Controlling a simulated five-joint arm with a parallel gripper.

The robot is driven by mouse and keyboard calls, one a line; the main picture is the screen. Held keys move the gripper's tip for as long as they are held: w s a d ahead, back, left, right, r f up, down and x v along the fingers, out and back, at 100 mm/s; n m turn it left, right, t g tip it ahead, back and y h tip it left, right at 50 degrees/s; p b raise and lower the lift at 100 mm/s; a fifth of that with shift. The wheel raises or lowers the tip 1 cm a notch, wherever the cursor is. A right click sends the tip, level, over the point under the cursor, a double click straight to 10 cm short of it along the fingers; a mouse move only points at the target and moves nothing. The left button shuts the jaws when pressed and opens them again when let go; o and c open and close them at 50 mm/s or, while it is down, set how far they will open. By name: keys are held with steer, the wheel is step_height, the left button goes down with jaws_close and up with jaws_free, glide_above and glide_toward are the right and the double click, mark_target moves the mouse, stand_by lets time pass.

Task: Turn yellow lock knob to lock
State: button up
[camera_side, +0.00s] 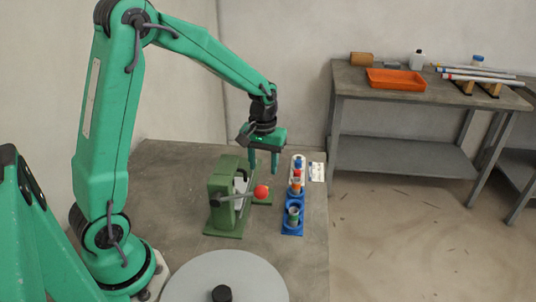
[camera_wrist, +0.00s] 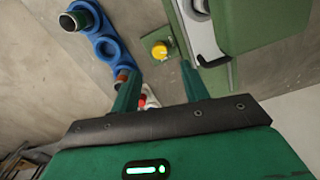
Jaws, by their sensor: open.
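The yellow lock knob (camera_wrist: 160,51) shows in the wrist view as a round cap on a small green plate (camera_wrist: 172,35) beside the green frame jig (camera_wrist: 265,20). I cannot make out the knob in the side view. My gripper (camera_wrist: 160,82) is open, with its two fingers apart and nothing held between them. In the wrist view the knob appears beyond the fingertips, roughly in line with the gap. In the side view my gripper (camera_side: 264,170) points down, behind the green jig (camera_side: 222,195) and beside the blue holder.
A red ball-ended lever (camera_side: 261,191) sticks out of the jig. A blue holder (camera_side: 293,221) with several small cylinders stands right of it, near the table edge. A grey round disc (camera_side: 225,275) is in front. An orange tray (camera_side: 396,79) is on the back bench.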

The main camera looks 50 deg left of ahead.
steer(key=n, duration=0.3)
steer(key=shift+n, duration=0.4)
steer(key=shift+f, duration=0.15)
steer(key=shift+f, duration=3.8)
steer(key=shift+c, duration=0.5)
jaws_close()
steer(key=shift+n, duration=0.3)
steer(key=c, duration=0.9)
jaws_free()
steer(key=shift+n, duration=2)
